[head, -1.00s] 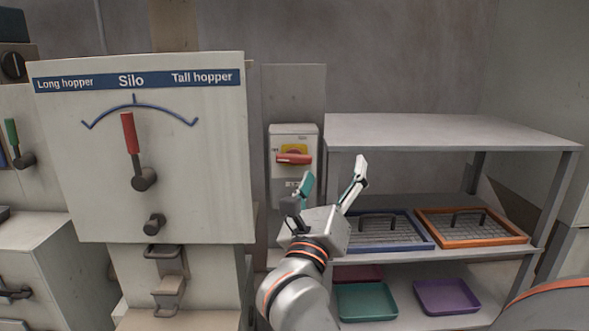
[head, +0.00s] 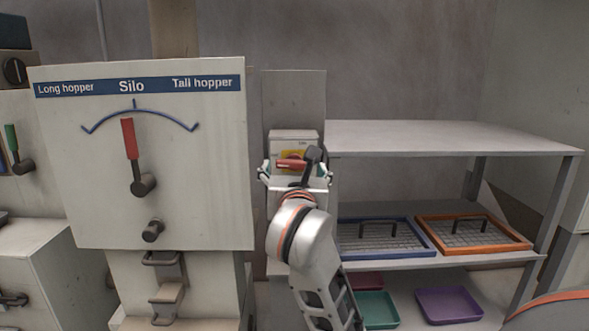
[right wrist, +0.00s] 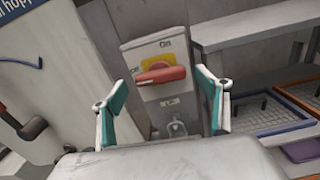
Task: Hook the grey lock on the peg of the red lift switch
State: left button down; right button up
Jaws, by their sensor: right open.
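The red lift switch (head: 290,164) is a red handle on a yellow plate, on a pale box against a grey panel. The right wrist view shows the handle (right wrist: 160,74) lying almost level. My right gripper (head: 295,171) is open in front of the box, its fingers spread to either side. The right wrist view shows nothing between its teal-padded fingers (right wrist: 164,80). A small grey thing (right wrist: 176,129) shows low on the box there; I cannot tell whether it is the grey lock or a fitting. The peg is not clear. My left gripper is out of view.
The silo panel (head: 200,215) with its red-handled lever stands left of the switch. A grey shelf unit (head: 440,138) stands close on the right, with a blue-framed tray (head: 429,250) and an orange-framed tray (head: 523,246). Its top is bare.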

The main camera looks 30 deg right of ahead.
jog(key=shift+w+d, duration=0.3)
jog(key=shift+w, duration=0.05)
jog(key=c, duration=1.1)
jog(key=shift+r+n+p, duration=0.1)
jog(key=shift+n+p, duration=0.2)
jog(key=shift+p, duration=0.15)
jog(key=o, duration=1.1)
jog(key=shift+s+a, duration=0.1)
